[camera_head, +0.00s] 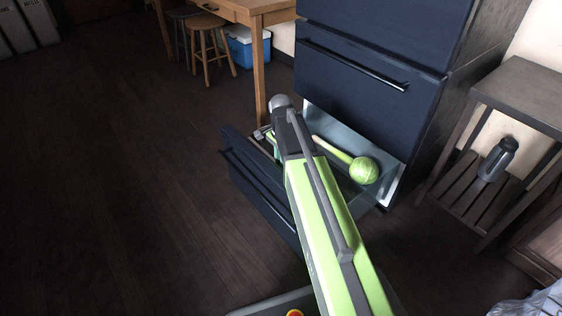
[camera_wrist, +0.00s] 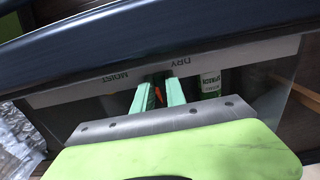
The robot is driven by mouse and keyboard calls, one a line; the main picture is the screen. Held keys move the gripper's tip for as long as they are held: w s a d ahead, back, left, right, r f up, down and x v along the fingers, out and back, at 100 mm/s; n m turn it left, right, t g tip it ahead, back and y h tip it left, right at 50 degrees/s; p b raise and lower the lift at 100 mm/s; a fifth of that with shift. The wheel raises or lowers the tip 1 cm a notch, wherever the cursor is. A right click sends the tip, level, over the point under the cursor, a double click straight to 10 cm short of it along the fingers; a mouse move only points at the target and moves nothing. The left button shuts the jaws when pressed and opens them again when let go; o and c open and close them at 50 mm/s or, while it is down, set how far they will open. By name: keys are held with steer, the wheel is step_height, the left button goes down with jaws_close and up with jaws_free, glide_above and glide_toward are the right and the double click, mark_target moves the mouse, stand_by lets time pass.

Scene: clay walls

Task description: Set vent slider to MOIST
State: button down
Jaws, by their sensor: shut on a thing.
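The open dark blue drawer (camera_head: 262,190) is at the bottom of the dark blue cabinet (camera_head: 375,85). In the wrist view, a pale strip (camera_wrist: 75,92) along the inside of the drawer front (camera_wrist: 160,38) carries the words MOIST (camera_wrist: 118,77) and DRY (camera_wrist: 172,64), upside down. My gripper (camera_wrist: 160,84) has its green fingers reaching to this strip near DRY, with MOIST to the left. It is shut on a small orange piece (camera_wrist: 158,96), apparently the vent slider, mostly hidden between the fingers. In the head view, my arm hides the slider.
A round green cabbage (camera_head: 363,170) and a long pale green stalk (camera_head: 333,149) lie in the drawer. A labelled green-and-white item (camera_wrist: 210,82) is right of my fingers. A side table (camera_head: 520,92) stands right, a wooden table (camera_head: 245,8) behind. The floor at left is clear.

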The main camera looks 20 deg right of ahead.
steer(key=s, duration=0.1)
steer(key=s+d, duration=0.1)
steer(key=s, duration=0.2)
steer(key=shift+s+d, duration=0.4)
steer(key=c, duration=1.4)
jaws_free()
steer(key=shift+o, duration=0.2)
step_height(320, 180, up, 17)
steer(key=p, duration=1.7)
steer(key=shift+r, duration=0.2)
